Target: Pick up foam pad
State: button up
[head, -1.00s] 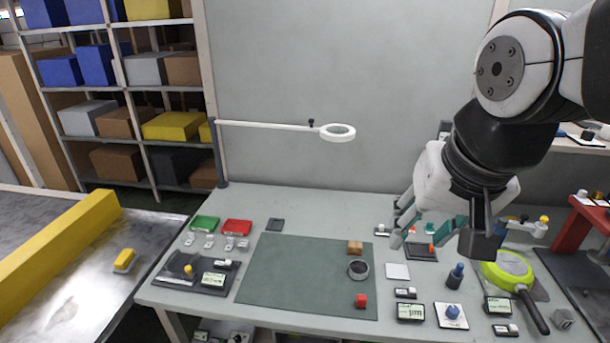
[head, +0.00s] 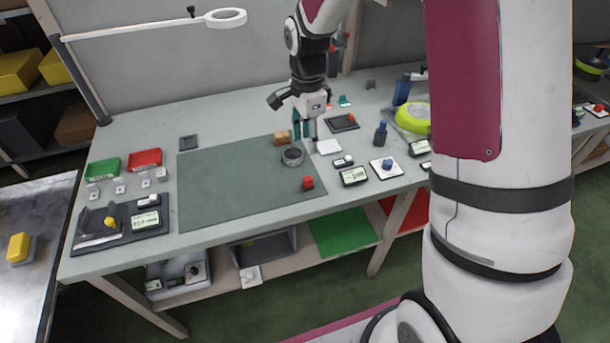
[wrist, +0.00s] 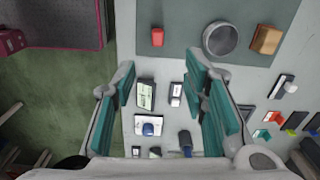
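A flat white square (head: 328,147), which looks like the foam pad, lies on the grey workbench just right of the green mat. My gripper (head: 305,130) is by its left edge in the head view, pointing down; whether it touches the pad is unclear. In the wrist view my gripper (wrist: 166,98) is open, its two teal-lined fingers wide apart with nothing held between them. The white square is not clearly seen there and seems hidden behind the right finger.
A dark ring (head: 292,156), a wooden block (head: 282,138) and a red cube (head: 308,183) stand close by on the green mat (head: 225,185). Labelled boxes (head: 353,176) and a blue-knobbed white plate (head: 386,168) lie to the right. A lamp ring (head: 225,18) hangs behind.

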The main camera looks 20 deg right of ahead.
send_over(308, 178)
jog(key=f, duration=0.9)
jog(key=shift+w, duration=0.2)
jog(key=f, duration=0.2)
jog(key=f+p, duration=0.1)
jog(key=f, duration=0.1)
jog(key=shift+s+f, duration=0.2)
jog(key=shift+f, duration=0.45)
grip_shut()
